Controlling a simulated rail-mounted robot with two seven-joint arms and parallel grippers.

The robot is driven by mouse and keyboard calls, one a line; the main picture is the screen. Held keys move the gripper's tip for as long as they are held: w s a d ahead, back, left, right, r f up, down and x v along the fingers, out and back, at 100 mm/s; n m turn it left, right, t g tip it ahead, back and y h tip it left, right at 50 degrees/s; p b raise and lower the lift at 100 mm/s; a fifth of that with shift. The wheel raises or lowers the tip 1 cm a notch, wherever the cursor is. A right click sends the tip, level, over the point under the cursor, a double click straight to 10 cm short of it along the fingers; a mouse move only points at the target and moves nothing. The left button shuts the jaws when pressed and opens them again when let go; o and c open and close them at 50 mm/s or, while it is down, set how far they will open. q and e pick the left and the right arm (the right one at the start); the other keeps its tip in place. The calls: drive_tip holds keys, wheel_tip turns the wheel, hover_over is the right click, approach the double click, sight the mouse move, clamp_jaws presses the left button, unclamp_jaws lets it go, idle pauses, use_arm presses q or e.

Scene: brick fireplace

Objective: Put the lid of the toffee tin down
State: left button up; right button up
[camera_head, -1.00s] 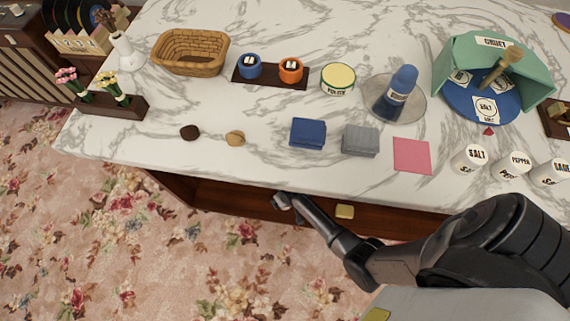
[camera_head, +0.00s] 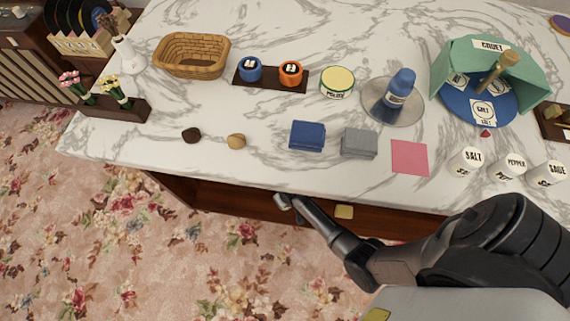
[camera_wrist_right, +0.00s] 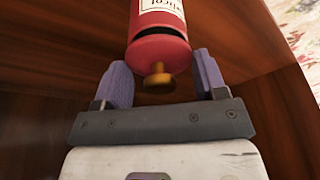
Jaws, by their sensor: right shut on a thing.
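The red toffee tin (camera_wrist_right: 161,17) shows in the right wrist view, at the top, with a white label whose writing is upside down. Its red lid (camera_wrist_right: 157,50) has a brass-coloured knob (camera_wrist_right: 159,80) facing the wrist; a dark gap shows between lid and tin. My right gripper (camera_wrist_right: 160,62) has its purple fingers on either side of the lid and is shut on it. In the head view my right gripper (camera_head: 284,201) is at the wooden opening under the counter's front edge; tin and lid are hidden there. My left gripper is not in view.
The brown wooden compartment (camera_head: 240,198) lies under the marble counter (camera_head: 260,170). On the counter near the front are a blue cloth (camera_head: 307,135), a grey cloth (camera_head: 359,143) and a pink square (camera_head: 409,157).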

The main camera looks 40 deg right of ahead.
wheel_tip(320, 180, up, 8)
drive_tip(key=p, duration=0.5)
drive_tip(key=shift+r, duration=0.25)
drive_tip(key=shift+s+p, duration=0.15)
drive_tip(key=shift+p, duration=0.2)
drive_tip(key=s+d+f+p, duration=0.1)
drive_tip(key=s+d+f, duration=0.15)
drive_tip(key=s, duration=0.65)
drive_tip(key=s+d+f+p, duration=0.1)
drive_tip(key=s+d, duration=0.3)
drive_tip(key=s, duration=0.5)
drive_tip(key=s+d+f+p, duration=0.1)
drive_tip(key=s+d+f, duration=0.15)
drive_tip(key=s, duration=0.65)
drive_tip(key=w+f+b, duration=0.2)
drive_tip(key=w, duration=0.3)
drive_tip(key=w+a+f+b, duration=0.1)
drive_tip(key=w+f+b, duration=0.1)
drive_tip(key=w, duration=0.3)
drive_tip(key=w+a+f+b, duration=0.1)
drive_tip(key=w+f+b, duration=0.1)
drive_tip(key=w, duration=0.3)
drive_tip(key=shift+b, duration=0.45)
drive_tip(key=shift+w+f+b, duration=0.25)
drive_tip(key=shift+w+b, duration=0.05)
drive_tip(key=shift+w, duration=0.3)
wheel_tip(320, 180, down, 4)
drive_tip(key=b, duration=0.3)
drive_tip(key=shift+f+b, duration=0.1)
drive_tip(key=shift+b, duration=0.25)
